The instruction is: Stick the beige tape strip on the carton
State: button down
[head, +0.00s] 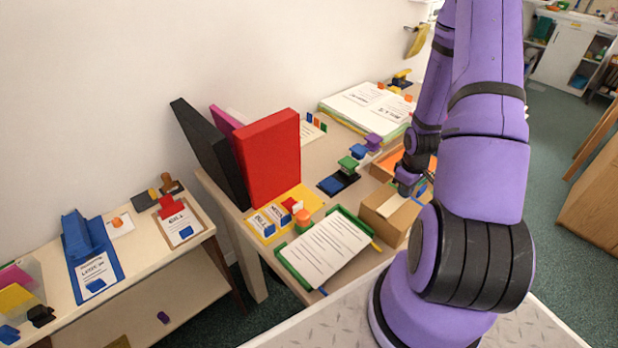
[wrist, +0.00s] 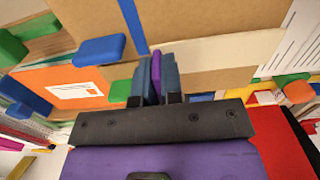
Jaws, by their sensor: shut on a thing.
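The carton (head: 398,225) is a brown box near the right edge of the table, and its cardboard top fills the upper middle of the wrist view (wrist: 200,18). The beige tape strip (wrist: 215,52) runs across the carton top under my fingertips. It shows as a pale band in the head view (head: 390,203). My gripper (wrist: 154,80) is shut on a thin purple tab (wrist: 156,72), which appears to belong to the strip. The gripper (head: 405,186) is low over the carton. Whether the strip touches the carton along its whole length I cannot tell.
A green tray (head: 288,268) with a printed sheet is left of the carton. An orange box (head: 384,163) lies just behind it. A red binder (head: 270,160) and a black binder (head: 207,150) stand further left. A blue strip (wrist: 133,22) lies on the carton.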

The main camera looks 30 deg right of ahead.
jog(key=shift+f, duration=0.4)
dwell(1.4)
jog(key=c, duration=1.2)
grip_release()
jog(key=shift+s+a, duration=0.1)
jog(key=shift+r, duration=3.05)
